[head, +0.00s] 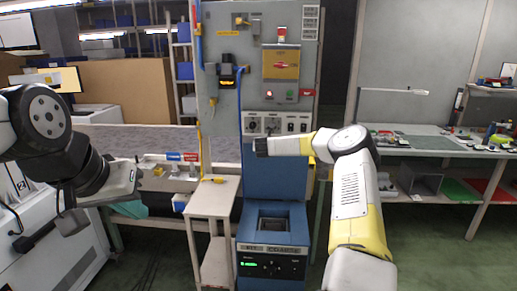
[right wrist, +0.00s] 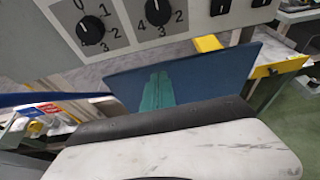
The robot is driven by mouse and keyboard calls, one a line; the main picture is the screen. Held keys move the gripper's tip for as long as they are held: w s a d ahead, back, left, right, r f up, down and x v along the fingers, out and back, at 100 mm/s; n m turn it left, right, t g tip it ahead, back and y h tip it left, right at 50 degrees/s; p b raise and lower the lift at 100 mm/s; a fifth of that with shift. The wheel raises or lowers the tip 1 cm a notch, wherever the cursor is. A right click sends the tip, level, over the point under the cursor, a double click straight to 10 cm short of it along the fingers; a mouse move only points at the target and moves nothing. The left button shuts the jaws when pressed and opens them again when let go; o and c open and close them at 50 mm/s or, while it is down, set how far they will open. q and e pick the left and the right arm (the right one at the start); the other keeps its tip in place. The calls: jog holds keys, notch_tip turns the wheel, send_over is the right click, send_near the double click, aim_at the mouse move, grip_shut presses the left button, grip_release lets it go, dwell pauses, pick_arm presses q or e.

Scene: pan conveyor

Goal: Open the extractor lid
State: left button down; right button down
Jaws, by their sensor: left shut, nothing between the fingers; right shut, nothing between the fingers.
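The extractor (head: 240,225) is the blue machine at the centre of the head view, with a dark recess in its top. A blue panel, apparently its lid (head: 275,180), stands upright behind that recess; it also shows in the right wrist view (right wrist: 205,75). My right gripper (head: 258,147) points left in front of the grey panel, near the top of the lid, and is shut. Its fingertips are hard to make out. My left gripper (head: 125,182) is shut and empty at the left, well away from the extractor.
A control cabinet (head: 225,110) with knobs (right wrist: 90,30) rises behind the extractor. A small pale stand (head: 211,200) is just left of it. The conveyor (head: 140,140) lies behind at left. A workbench (head: 430,145) stands at right. Floor is clear at lower right.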

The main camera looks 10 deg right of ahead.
jog(key=s+a+r+n+t+y, duration=0.2)
jog(key=s+a+r+n+y, duration=0.3)
jog(key=s+a+r+n, duration=0.85)
jog(key=s+a+r+n+g+y, duration=0.25)
jog(key=s+a+r+n, duration=0.25)
jog(key=s+a+n, duration=0.35)
jog(key=s+d+f+n+g, duration=0.1)
jog(key=s+d+n, duration=0.3)
jog(key=s, duration=0.8)
jog(key=s+d+f+n+g+h, duration=0.1)
jog(key=s+d+f+n+g, duration=0.1)
jog(key=s+n, duration=0.6)
jog(key=s+d+f+n+g, duration=0.1)
jog(key=s+d+n+g, duration=0.2)
jog(key=s, duration=1.5)
jog(key=d+n, duration=0.2)
jog(key=d, duration=0.1)
jog(key=shift+f+n, duration=0.15)
jog(key=shift+n, duration=0.25)
